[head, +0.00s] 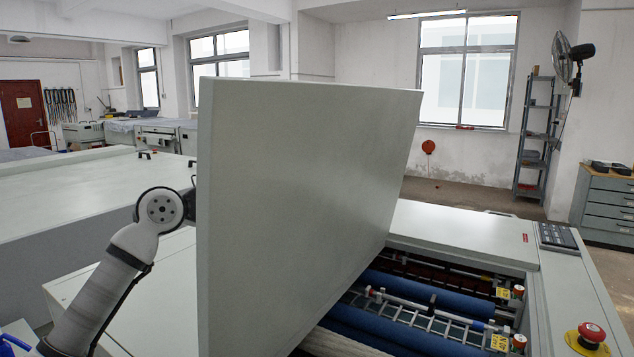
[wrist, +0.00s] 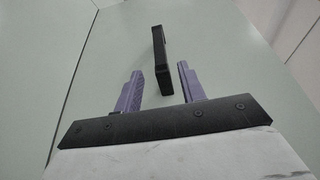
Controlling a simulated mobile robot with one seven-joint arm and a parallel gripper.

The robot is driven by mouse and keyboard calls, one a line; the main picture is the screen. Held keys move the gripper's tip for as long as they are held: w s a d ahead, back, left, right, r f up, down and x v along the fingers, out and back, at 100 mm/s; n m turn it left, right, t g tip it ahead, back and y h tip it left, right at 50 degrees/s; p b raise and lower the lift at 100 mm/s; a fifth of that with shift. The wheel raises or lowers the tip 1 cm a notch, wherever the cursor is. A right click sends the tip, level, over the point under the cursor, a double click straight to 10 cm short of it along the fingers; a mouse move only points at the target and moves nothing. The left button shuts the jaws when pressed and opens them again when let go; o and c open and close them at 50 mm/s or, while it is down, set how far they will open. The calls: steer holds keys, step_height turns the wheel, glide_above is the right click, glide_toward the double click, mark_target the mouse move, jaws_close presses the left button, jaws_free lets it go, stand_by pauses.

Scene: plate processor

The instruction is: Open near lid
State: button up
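The near lid (head: 300,170) is a large pale grey-green panel, raised and standing steeply tilted over the machine in the head view. Blue rollers (head: 455,298) show in the opening at its right. In the wrist view the lid surface (wrist: 120,40) fills much of the picture, with a black bar handle (wrist: 159,45) on it. My gripper (wrist: 160,70) has two purple fingers spread apart. The handle's near end lies between them in the picture, with a gap on each side, and contact is not visible. In the head view the lid hides my gripper.
A control panel (head: 558,237) and a red emergency button (head: 591,334) sit on the machine's right side. A flat white machine top (head: 75,195) with black handles lies at the left. A grey drawer cabinet (head: 608,208) and a shelf rack (head: 537,140) stand at the far right.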

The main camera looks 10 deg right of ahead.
steer(key=p+x, duration=0.2)
steer(key=x, duration=0.5)
steer(key=shift+d, duration=0.1)
jaws_close()
